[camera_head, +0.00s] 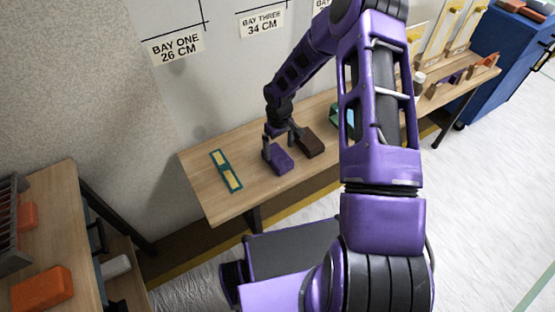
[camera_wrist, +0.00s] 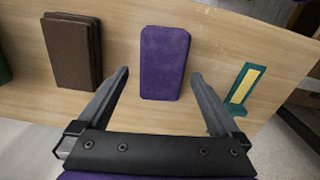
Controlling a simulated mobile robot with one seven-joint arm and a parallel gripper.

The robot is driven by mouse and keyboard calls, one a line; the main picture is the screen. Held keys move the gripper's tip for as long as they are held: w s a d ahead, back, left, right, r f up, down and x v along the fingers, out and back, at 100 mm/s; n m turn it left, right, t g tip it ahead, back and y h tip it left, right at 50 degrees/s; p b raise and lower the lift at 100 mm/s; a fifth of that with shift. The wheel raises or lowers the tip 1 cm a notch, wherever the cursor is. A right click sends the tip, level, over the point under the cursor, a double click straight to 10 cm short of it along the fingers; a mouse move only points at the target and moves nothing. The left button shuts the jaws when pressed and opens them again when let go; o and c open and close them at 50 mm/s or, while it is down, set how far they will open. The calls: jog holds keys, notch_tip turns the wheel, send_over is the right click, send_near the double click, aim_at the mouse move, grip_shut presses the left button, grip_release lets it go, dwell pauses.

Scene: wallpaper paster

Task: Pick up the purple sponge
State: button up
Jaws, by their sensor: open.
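The purple sponge (camera_head: 278,158) lies on the wooden table, a rounded rectangular block. In the wrist view the purple sponge (camera_wrist: 164,62) lies flat between and just beyond the fingertips, with bare wood on both sides of it. My gripper (camera_wrist: 160,74) is open and empty, its two dark fingers spread wider than the sponge. In the head view my gripper (camera_head: 279,139) is above the far end of the sponge. I cannot tell its exact height above it.
A dark brown block (camera_head: 310,143) lies close beside the sponge; it also shows in the wrist view (camera_wrist: 72,52). A teal-framed yellow piece (camera_head: 227,171) lies on the other side. A green object (camera_head: 336,119) stands farther along. The table's (camera_head: 206,198) near left end is clear.

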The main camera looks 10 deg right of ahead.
aim_at(278, 155)
jog(key=f, duration=0.5)
jog(key=shift+w+a+f+b, duration=0.15)
jog(key=shift+a+b, duration=0.1)
jog(key=shift+b, duration=0.15)
jog(key=c, duration=1.2)
